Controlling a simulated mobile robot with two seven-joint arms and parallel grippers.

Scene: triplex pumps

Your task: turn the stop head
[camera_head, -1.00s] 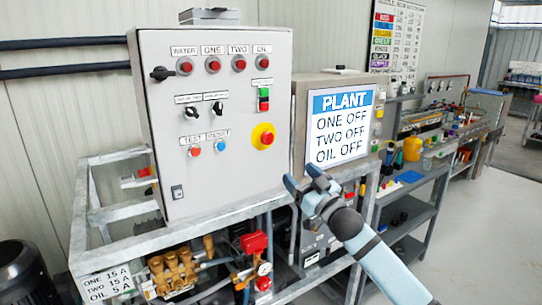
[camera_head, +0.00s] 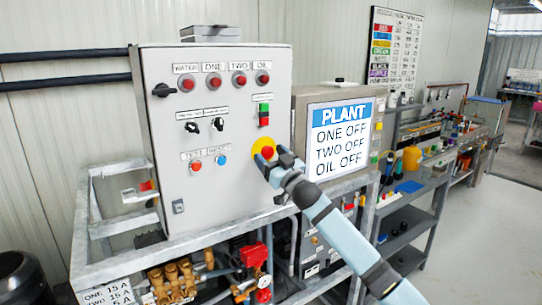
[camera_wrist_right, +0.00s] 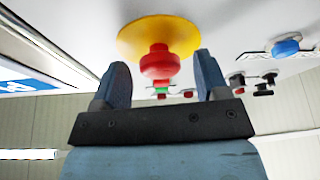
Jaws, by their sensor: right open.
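The stop head is a red mushroom button (camera_head: 267,152) on a yellow round plate (camera_head: 259,146), at the lower right of the grey control cabinet (camera_head: 230,130). In the right wrist view the red head (camera_wrist_right: 159,64) stands out from the yellow plate (camera_wrist_right: 158,36). My right gripper (camera_head: 272,162) is at the head, and partly covers it in the head view. In the wrist view its two fingers (camera_wrist_right: 160,82) are open, one on each side of the head, with gaps between. I cannot tell whether the fingertips reach the plate. My left gripper is not in view.
Red lamps, black switches, a green and red button pair (camera_head: 264,114) and a blue button (camera_head: 221,159) sit on the cabinet. A screen (camera_head: 340,137) reads PLANT, ONE OFF, TWO OFF, OIL OFF. Pump pipes and a red valve (camera_head: 254,255) lie below. Open floor is at right.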

